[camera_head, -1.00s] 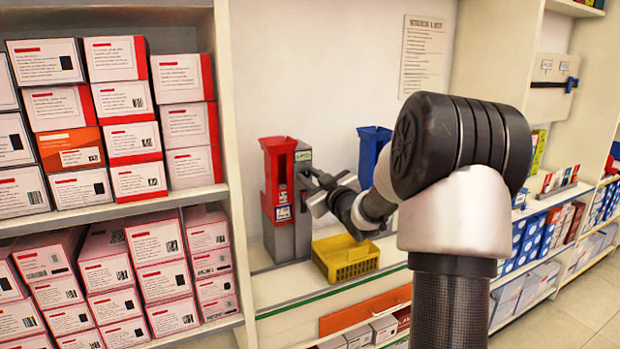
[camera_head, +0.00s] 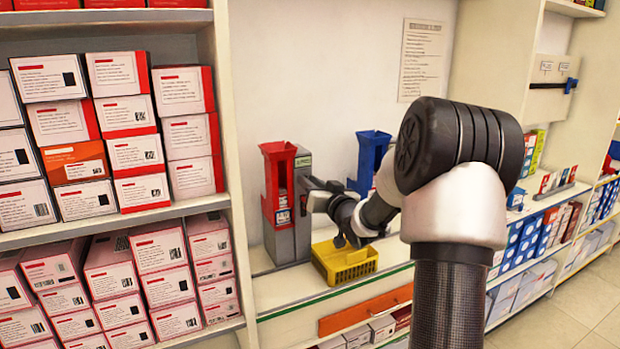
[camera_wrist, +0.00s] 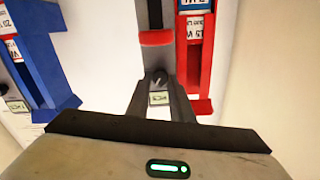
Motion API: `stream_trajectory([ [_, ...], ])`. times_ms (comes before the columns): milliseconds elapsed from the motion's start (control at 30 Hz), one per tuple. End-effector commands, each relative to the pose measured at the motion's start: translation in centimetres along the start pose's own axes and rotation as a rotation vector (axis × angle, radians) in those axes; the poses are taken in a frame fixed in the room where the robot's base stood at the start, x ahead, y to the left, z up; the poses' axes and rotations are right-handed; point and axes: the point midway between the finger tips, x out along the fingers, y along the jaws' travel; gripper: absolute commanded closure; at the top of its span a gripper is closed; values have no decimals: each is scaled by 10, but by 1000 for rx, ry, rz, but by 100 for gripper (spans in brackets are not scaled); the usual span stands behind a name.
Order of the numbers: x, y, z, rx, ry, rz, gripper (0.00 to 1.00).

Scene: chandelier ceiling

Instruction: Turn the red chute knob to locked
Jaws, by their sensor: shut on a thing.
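The red chute (camera_head: 278,185) stands upright on the counter against a grey housing (camera_head: 302,165) with a small label at its top. My gripper (camera_head: 308,192) is at the right side of the grey housing, at about mid height. In the wrist view its two dark fingers close in on a small dark knob (camera_wrist: 159,77), and the gripper is shut on it. A small pale label (camera_wrist: 158,98) shows between the fingers. The head view hides the knob behind my gripper, and I cannot read its setting.
A yellow basket (camera_head: 345,262) stands on the counter below my gripper. A blue chute (camera_head: 371,160) is to the right, behind my arm. Shelves of red and white boxes (camera_head: 135,150) rise close on the left. A paper notice (camera_head: 422,60) hangs on the wall.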

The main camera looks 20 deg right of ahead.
Motion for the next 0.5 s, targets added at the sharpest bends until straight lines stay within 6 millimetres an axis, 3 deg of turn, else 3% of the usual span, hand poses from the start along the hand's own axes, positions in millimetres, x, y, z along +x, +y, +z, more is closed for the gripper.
stream_trajectory([
  [500,0,2,-3,491,0,2,100],
])
